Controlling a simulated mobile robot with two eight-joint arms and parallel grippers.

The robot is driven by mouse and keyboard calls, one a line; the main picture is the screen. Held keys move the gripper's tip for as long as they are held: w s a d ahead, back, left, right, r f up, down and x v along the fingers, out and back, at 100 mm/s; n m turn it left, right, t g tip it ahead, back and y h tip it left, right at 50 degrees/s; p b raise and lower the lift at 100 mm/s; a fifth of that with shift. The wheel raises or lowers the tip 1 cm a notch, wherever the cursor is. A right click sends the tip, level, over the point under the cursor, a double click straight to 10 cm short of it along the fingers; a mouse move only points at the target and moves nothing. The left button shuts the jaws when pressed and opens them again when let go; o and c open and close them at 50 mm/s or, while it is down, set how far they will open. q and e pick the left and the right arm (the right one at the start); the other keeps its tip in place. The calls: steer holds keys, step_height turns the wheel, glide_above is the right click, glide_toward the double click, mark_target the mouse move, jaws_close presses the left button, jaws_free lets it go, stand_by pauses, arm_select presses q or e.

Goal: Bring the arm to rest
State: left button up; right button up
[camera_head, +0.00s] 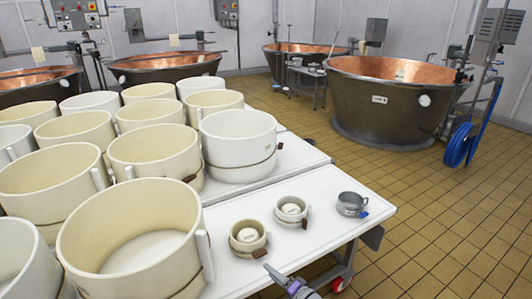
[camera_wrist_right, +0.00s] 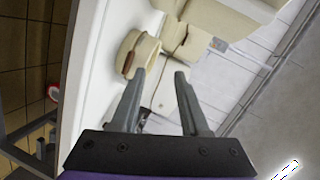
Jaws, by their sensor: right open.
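My right gripper (camera_head: 277,276) shows at the bottom of the head view, at the front edge of the white table (camera_head: 330,209). In the right wrist view its two grey fingers (camera_wrist_right: 157,82) stand apart with nothing between them. A small cream mould (camera_head: 248,237) stands on the table just beyond the gripper, apart from it. My left gripper is in neither view.
Copper vats (camera_head: 382,111) stand on the tiled floor behind.

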steer(key=s+d+r+n+g+h, duration=0.1)
steer(key=s+d+r+n+g, duration=0.15)
steer(key=s, duration=0.45)
steer(key=s+d+r+n+g+h, duration=0.1)
steer(key=s+r+n+g+h, duration=0.1)
steer(key=s+r, duration=0.3)
steer(key=s+d+f+n+g+h, duration=0.1)
steer(key=s+d+h, duration=0.2)
steer(key=s+d, duration=0.55)
steer(key=s+d+f+n+g+h, duration=0.2)
steer(key=s+d+h, duration=0.15)
steer(key=s, duration=0.95)
arm_select(q)
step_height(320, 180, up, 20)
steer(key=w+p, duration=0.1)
steer(key=p, duration=1.6)
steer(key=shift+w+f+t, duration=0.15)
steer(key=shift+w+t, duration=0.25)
arm_select(e)
step_height(320, 180, up, 20)
steer(key=w, duration=0.1)
steer(key=shift+w+t, duration=0.3)
steer(key=shift+t, duration=0.15)
